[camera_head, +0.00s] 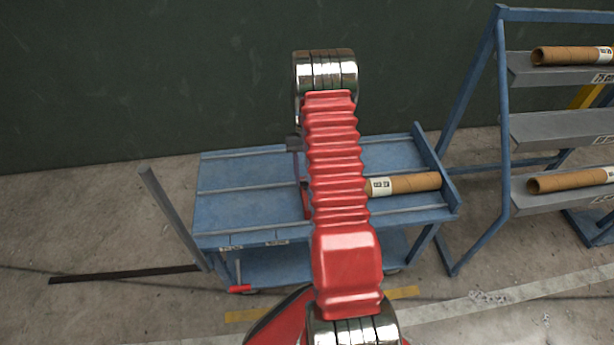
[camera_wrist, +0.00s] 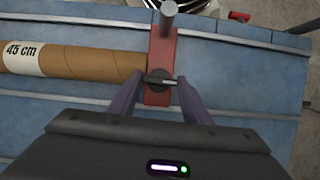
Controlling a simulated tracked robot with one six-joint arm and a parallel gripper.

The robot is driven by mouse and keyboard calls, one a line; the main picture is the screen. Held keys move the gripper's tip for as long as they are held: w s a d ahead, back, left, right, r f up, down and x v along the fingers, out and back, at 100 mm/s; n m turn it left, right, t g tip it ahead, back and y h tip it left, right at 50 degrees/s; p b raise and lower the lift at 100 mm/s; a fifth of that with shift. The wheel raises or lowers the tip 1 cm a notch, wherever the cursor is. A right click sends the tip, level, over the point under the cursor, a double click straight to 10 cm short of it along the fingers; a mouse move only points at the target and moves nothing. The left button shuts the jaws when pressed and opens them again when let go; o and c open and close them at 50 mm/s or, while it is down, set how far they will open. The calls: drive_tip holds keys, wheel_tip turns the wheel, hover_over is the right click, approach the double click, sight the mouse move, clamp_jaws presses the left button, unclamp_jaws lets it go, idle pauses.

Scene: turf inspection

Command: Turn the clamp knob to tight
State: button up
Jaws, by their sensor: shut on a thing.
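In the wrist view, a red clamp bar (camera_wrist: 161,48) stands across the blue bench top, with a dark round clamp knob (camera_wrist: 158,85) near its lower part. In the head view the same tube (camera_head: 413,183) lies on the cart; my arm hides the knob and most of the clamp there.
The blue cart (camera_head: 240,198) has ribbed rails and a raised right end. A blue rack (camera_head: 503,130) with grey shelves holds more tubes (camera_head: 565,55) at the right. A grey post (camera_wrist: 168,14) stands by the clamp.

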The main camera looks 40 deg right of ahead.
drive_tip(key=shift+w+d+r+n, duration=0.1)
drive_tip(key=shift+w+n, duration=0.2)
drive_tip(key=o, duration=1)
drive_tip(key=shift+s, duration=0.2)
drive_tip(key=shift+o, duration=0.2)
drive_tip(key=v, duration=1.3)
drive_tip(key=shift+w+r, duration=0.15)
drive_tip(key=shift+r, duration=0.15)
